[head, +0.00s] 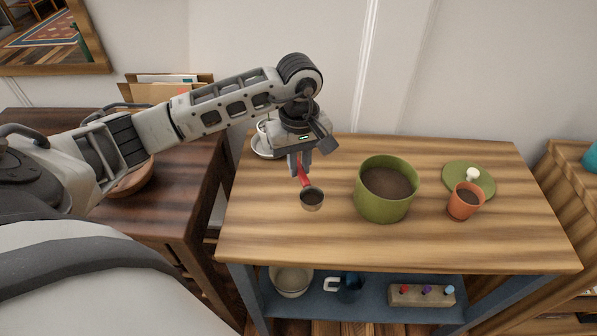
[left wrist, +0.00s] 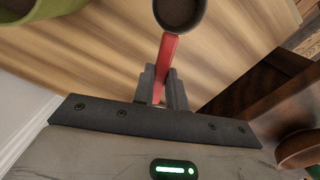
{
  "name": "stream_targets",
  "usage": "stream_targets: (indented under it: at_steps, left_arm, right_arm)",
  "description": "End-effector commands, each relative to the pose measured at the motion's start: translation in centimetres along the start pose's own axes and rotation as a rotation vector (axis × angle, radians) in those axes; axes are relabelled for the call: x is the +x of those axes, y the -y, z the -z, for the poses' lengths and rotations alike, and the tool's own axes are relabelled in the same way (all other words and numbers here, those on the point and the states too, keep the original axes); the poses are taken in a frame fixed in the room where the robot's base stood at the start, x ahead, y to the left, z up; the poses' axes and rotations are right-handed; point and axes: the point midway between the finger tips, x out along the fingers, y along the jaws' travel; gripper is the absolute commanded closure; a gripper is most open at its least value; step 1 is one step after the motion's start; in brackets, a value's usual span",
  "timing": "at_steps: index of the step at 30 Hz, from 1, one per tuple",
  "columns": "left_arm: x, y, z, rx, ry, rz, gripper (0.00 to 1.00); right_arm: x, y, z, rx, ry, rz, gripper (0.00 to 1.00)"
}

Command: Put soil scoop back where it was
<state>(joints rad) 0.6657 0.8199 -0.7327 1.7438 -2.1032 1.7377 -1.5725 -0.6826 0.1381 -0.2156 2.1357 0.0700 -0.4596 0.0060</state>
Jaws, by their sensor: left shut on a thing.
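The soil scoop (head: 312,199) has a red handle and a small round metal cup with dark content inside. My left gripper (head: 300,170) is shut on its red handle, above the left part of the wooden table top (head: 290,240). In the left wrist view the red handle (left wrist: 167,60) runs up from between the fingers (left wrist: 160,88) to the scoop's cup. I cannot tell whether the scoop touches the table. A green pot (head: 384,207) of soil stands to the right of the scoop. My right gripper is not in view.
An orange pot (head: 464,205) with dark soil and a green lid (head: 481,176) with a white knob are at the right. A white dish (head: 262,147) is behind my gripper. A lower blue shelf (head: 380,309) holds a bowl, a mug and a block. The front table area is clear.

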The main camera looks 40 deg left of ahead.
Motion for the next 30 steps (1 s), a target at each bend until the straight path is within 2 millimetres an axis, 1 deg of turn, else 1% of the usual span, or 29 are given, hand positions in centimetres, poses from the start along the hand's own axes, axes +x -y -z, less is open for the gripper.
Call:
stream_targets:
  at_steps: [5, 6, 12, 20, 24, 25, 27, 30]
  left_arm:
    - [0.8, -0.1, 0.6, -0.001, 0.002, 0.0, 1.0]
    - [1.2, -0.1, 0.8, -0.001, 0.003, 0.001, 1.0]
    - [3.8, -0.1, 0.8, 0.0, 0.004, 0.001, 1.0]
    - [4.1, -0.1, 0.9, 0.001, 0.0, -0.001, 1.0]
    - [4.6, -0.1, 0.9, 0.001, 0.0, 0.0, 1.0]
    - [4.4, -0.1, 0.9, 0.001, 0.0, 0.0, 0.81]
    - [4.4, -0.1, 0.9, 0.001, 0.0, 0.0, 0.65]
    - [4.4, -0.1, 0.8, 0.001, 0.001, 0.0, 0.65]
  right_arm:
    - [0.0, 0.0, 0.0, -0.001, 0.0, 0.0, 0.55]
    - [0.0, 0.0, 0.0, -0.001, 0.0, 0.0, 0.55]
    - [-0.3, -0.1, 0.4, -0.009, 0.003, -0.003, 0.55]
    - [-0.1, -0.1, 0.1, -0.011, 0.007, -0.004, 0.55]
    - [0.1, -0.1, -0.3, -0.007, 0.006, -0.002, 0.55]
    - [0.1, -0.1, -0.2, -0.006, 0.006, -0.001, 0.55]
    - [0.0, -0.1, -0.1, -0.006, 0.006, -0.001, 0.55]
    - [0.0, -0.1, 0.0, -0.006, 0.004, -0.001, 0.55]
